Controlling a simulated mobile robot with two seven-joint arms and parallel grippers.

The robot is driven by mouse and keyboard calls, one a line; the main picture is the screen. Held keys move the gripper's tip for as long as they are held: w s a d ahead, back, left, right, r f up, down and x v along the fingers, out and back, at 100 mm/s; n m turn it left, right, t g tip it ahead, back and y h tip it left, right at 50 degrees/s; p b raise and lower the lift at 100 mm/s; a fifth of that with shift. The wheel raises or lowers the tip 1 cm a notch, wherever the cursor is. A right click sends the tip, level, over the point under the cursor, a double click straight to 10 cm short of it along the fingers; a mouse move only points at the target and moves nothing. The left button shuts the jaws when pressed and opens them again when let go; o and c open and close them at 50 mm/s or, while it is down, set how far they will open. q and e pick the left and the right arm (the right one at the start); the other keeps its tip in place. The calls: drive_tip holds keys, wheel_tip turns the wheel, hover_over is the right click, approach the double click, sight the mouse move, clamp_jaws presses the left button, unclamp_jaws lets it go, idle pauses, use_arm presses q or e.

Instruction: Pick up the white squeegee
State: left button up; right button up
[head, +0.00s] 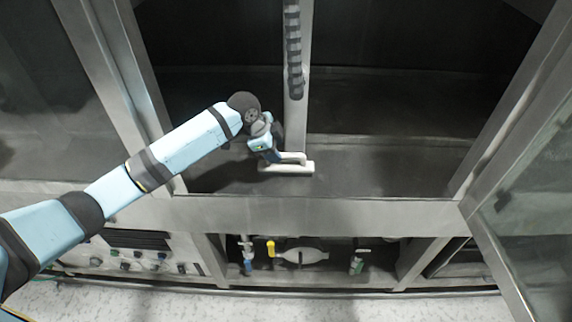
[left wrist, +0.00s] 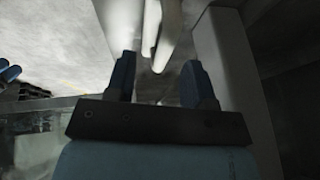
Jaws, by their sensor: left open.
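The white squeegee (head: 290,167) lies on the dark ledge inside the washer's opening in the head view, at the foot of the middle post. It has a flat white base and a raised white handle. My left gripper (head: 274,155) is at its left end, pointing down toward the handle. In the left wrist view the two blue fingers (left wrist: 160,80) are apart, and a white handle part (left wrist: 168,38) of the squeegee shows between and just beyond their tips. Whether they touch it I cannot tell. My right gripper is not in view.
A grey metal post (head: 296,125) with a dark ribbed hose (head: 294,50) stands just behind the squeegee. A steel sill (head: 330,213) runs in front of the ledge (head: 385,172). Below are pipes with a yellow-handled valve (head: 271,248). The ledge to the right is clear.

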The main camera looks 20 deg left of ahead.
sight(284, 154)
use_arm(q)
drive_tip(key=shift+w+d, duration=0.45)
drive_tip(key=x, duration=0.5)
drive_tip(key=shift+p, duration=0.4)
clamp_jaws()
